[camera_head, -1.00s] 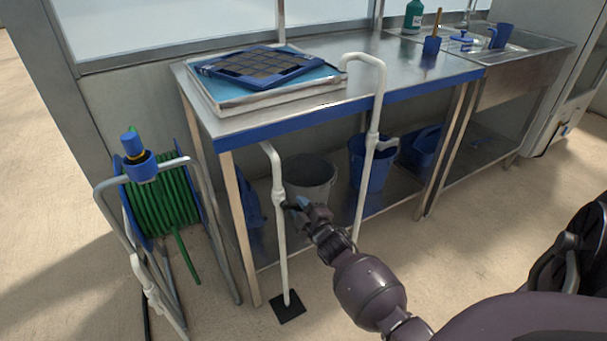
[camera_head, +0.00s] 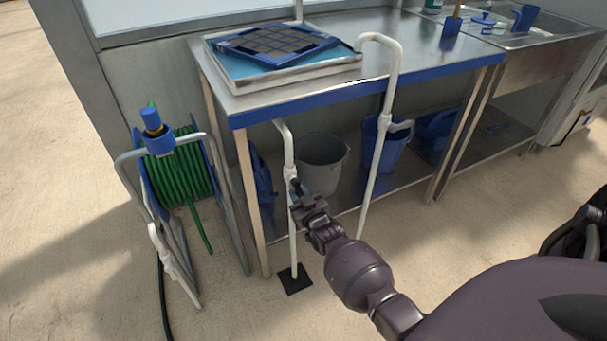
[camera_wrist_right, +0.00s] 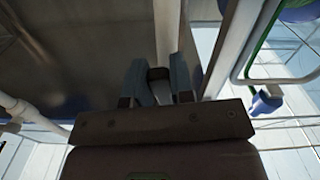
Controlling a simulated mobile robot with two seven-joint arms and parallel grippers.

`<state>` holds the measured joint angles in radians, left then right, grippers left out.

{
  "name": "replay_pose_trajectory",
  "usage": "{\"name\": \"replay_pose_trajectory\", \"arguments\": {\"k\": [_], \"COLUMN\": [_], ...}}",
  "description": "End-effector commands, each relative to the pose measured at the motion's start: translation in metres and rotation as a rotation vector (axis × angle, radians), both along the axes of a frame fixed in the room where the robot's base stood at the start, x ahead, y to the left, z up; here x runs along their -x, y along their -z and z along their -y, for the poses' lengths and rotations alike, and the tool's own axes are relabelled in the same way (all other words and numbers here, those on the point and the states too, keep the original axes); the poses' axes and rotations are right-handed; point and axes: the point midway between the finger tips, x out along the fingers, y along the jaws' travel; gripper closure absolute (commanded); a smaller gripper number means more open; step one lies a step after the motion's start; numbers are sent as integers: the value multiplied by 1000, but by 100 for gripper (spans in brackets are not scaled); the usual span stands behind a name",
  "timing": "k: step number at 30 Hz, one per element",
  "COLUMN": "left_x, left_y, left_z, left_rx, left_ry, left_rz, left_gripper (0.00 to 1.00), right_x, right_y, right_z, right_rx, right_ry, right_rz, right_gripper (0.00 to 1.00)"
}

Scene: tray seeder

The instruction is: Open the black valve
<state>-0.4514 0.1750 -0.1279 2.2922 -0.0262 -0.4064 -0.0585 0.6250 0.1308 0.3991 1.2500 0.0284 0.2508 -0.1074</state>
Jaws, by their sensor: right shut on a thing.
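The white standpipe (camera_head: 293,247) rises from a small black base plate (camera_head: 295,279) in front of the metal table. A fitting sits partway up it, at the height of my right gripper (camera_head: 297,190). The gripper is shut at the pipe, on what I take to be the handle of the black valve; its fingers largely hide the valve in the head view. In the right wrist view, the two grey-blue fingers of my right gripper (camera_wrist_right: 158,78) flank a small greyish piece (camera_wrist_right: 158,73), with the pale pipe (camera_wrist_right: 167,30) just beyond. My left gripper is not in view.
A second white pipe (camera_head: 377,165) stands to the right, with a side branch. A green hose reel (camera_head: 180,180) on a grey frame stands left. Buckets sit on the lower shelf, one grey (camera_head: 322,165). A tray (camera_head: 275,43) lies on the metal table (camera_head: 430,60).

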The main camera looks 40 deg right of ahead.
Motion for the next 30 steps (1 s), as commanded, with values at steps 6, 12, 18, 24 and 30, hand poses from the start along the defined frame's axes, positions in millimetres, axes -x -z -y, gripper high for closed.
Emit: {"name": "replay_pose_trajectory", "arguments": {"k": [6,12,18,24,30], "left_x": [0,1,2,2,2], "left_y": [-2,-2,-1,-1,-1], "left_z": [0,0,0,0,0], "left_rx": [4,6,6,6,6], "left_ry": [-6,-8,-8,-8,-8], "left_rz": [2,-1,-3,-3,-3], "left_gripper": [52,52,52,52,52], "right_x": [-1,-2,-2,-2,-2], "right_y": [0,1,1,1,1], "right_z": [-6,-8,-9,-9,-9], "right_rx": [-98,-142,-155,-156,-155], "right_ry": [-1,0,0,0,0], "right_rz": [24,34,37,36,36], "right_gripper": [100,100,100,100,60]}}
